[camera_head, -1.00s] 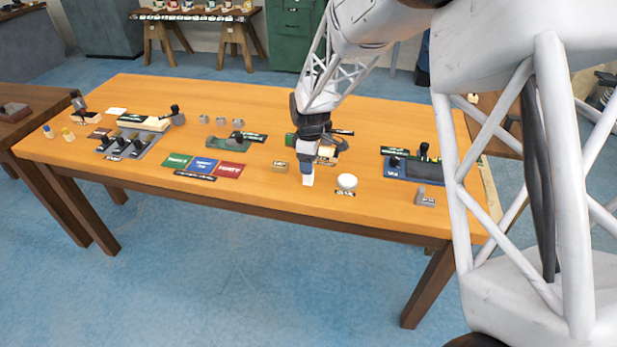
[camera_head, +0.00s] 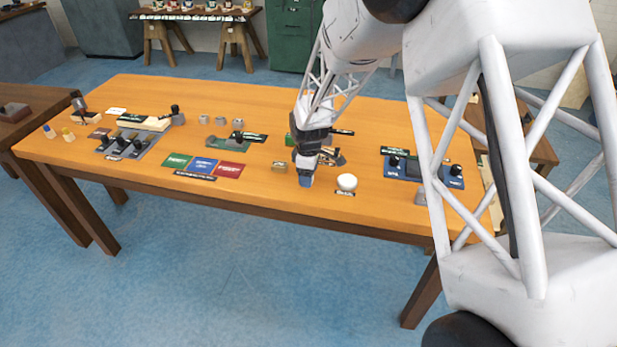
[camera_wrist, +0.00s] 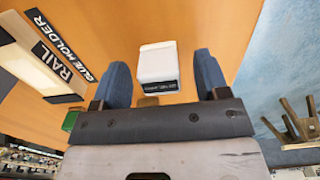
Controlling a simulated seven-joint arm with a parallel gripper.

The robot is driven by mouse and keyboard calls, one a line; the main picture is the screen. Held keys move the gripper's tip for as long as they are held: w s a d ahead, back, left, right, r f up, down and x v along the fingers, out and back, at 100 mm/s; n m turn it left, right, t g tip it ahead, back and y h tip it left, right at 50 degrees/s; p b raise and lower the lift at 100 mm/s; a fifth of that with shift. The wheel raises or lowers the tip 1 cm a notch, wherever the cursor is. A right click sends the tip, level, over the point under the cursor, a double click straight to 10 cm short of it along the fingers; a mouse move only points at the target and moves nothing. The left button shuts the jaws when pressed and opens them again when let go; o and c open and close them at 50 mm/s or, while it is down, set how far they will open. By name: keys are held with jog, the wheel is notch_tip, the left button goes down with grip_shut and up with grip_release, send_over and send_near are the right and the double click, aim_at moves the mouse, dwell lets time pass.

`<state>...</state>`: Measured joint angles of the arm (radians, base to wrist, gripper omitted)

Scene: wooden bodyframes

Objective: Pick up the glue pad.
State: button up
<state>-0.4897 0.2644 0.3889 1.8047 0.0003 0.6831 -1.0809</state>
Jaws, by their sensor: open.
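In the wrist view a white block (camera_wrist: 158,62) with a small dark label on its near side sits between my fingers. I take it to be the glue pad; the label is too blurred to read. My gripper (camera_wrist: 166,78) is open, with a dark blue finger on each side of the block and visible gaps to both. In the head view my gripper (camera_head: 305,182) points down low over the table near its front edge.
A pale rail piece (camera_wrist: 28,52) with dark labels lies behind. Coloured cards (camera_head: 203,167) lie farther left.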

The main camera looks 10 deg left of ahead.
jog(key=shift+f, duration=0.2)
jog(key=shift+c, duration=0.5)
jog(key=c, duration=1)
jog(key=shift+r, duration=0.1)
jog(key=shift+r, duration=0.8)
jog(key=shift+s+d+r, duration=0.1)
jog(key=shift+s+r, duration=0.05)
jog(key=shift+r, duration=0.8)
jog(key=s+d, duration=0.2)
jog(key=s, duration=0.2)
jog(key=s+d+r, duration=0.1)
jog(key=s+d, duration=0.1)
jog(key=s, duration=0.3)
jog(key=s+d, duration=0.3)
jog(key=s, duration=0.2)
jog(key=shift+d+r, duration=0.1)
jog(key=shift+r, duration=0.05)
